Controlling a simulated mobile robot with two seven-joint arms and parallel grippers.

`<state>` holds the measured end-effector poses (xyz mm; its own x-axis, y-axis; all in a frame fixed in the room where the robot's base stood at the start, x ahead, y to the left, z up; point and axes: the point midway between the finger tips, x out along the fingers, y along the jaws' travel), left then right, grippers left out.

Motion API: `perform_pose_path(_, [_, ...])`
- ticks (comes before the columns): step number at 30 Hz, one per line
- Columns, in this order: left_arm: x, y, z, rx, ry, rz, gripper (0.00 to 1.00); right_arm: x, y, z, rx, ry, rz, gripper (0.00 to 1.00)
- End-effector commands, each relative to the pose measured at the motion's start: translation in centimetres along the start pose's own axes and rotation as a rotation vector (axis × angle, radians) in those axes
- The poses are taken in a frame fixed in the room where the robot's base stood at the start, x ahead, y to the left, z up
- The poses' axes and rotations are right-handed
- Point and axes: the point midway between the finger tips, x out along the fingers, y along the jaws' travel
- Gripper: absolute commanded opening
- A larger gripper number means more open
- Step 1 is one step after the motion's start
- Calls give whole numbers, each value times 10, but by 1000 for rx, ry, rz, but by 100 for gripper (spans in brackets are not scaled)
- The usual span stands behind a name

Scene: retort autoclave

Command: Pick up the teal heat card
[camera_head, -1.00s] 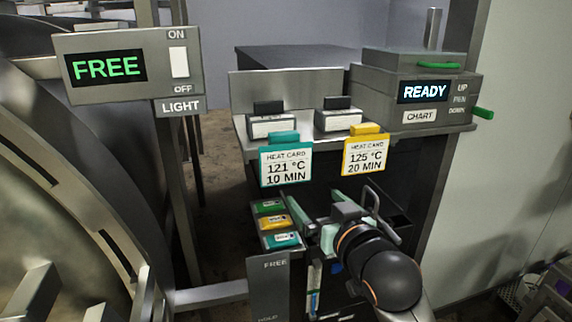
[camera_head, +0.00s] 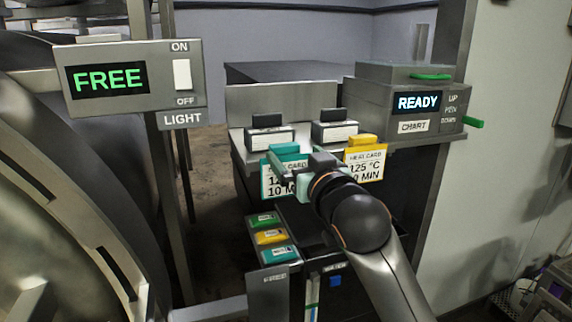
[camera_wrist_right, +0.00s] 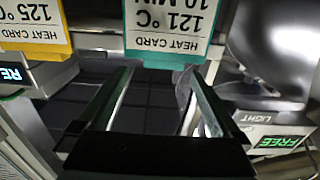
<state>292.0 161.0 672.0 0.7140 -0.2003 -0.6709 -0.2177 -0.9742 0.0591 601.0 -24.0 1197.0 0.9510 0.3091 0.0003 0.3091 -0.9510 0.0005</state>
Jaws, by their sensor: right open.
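The teal heat card (camera_head: 267,181), reading 121 °C 10 MIN, hangs upright at the front of the shelf, below a teal block (camera_head: 284,149). My right gripper (camera_head: 285,170) is open in front of it and hides its right part. In the right wrist view the teal card (camera_wrist_right: 168,28) appears upside down at the top, just beyond the open fingers (camera_wrist_right: 160,75) and roughly in line with the gap between them. I cannot tell whether they touch it. My left gripper is not in view.
The yellow heat card (camera_head: 366,166), 125 °C 20 MIN, hangs close to the right of my gripper. Below are green, yellow and teal blocks (camera_head: 269,237) in a rack. A READY unit (camera_head: 400,105) stands right; a FREE panel (camera_head: 130,85) stands left.

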Motion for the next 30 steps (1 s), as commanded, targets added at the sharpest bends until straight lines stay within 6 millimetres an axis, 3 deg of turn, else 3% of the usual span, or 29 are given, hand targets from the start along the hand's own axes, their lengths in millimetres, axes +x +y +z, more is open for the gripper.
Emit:
perform_pose_path(5, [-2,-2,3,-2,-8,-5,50,10,-2,-1,1,-1,0,100])
perform_pose_path(15, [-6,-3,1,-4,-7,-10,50,49,-5,-1,0,-1,1,100])
perform_pose_path(25, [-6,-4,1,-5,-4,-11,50,54,-6,-1,0,0,0,100])
perform_pose_path(30, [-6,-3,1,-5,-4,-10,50,54,-5,-1,1,0,0,82])
